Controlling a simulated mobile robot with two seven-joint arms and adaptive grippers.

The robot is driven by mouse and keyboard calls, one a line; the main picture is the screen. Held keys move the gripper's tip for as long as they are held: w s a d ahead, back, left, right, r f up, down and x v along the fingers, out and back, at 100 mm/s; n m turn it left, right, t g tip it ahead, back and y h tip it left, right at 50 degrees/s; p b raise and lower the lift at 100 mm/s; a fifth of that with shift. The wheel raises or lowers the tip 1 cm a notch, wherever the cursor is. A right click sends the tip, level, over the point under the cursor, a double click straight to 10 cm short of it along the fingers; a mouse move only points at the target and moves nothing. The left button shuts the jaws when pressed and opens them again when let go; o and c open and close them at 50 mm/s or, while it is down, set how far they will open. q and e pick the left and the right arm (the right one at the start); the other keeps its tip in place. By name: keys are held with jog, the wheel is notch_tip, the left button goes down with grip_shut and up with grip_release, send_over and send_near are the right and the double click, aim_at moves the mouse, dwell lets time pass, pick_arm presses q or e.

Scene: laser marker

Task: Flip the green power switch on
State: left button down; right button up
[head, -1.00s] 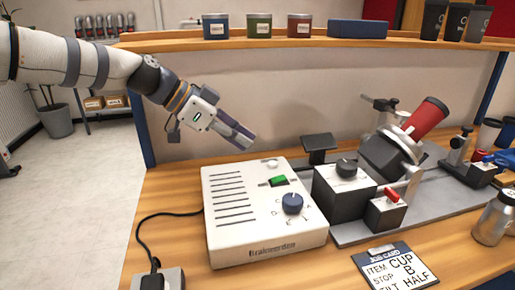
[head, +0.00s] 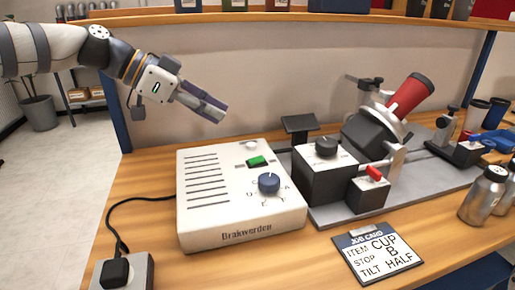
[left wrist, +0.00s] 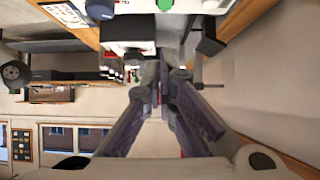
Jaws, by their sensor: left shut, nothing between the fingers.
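The green power switch (head: 257,161) is a small rocker on top of a white control box (head: 215,215), above and left of a blue knob (head: 269,183). My left gripper (head: 222,114) is shut and empty. It is in the air behind and above the box, up and left of the switch, apart from it, with its fingers slanting down to the right. In the left wrist view the switch shows at the top edge (left wrist: 165,5), beyond the gripper fingers (left wrist: 163,70). My right gripper is in neither view.
A black clamp fixture holding a red cup (head: 410,95) stands right of the box. A job card (head: 378,252) lies in front. A black plug (head: 115,273) sits in a socket block at front left. A shelf (head: 300,17) with containers runs above the bench.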

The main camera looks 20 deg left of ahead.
pick_arm(q)
jog(key=b, duration=0.1)
send_over(255, 161)
jog(key=f, duration=0.6)
jog(key=shift+s+a, duration=0.15)
jog(key=shift+a, duration=0.05)
notch_tip(255, 161, down, 2)
jog(key=shift+d+f, duration=0.15)
jog(key=shift+w+f, duration=0.2)
jog(key=shift+f, duration=0.4)
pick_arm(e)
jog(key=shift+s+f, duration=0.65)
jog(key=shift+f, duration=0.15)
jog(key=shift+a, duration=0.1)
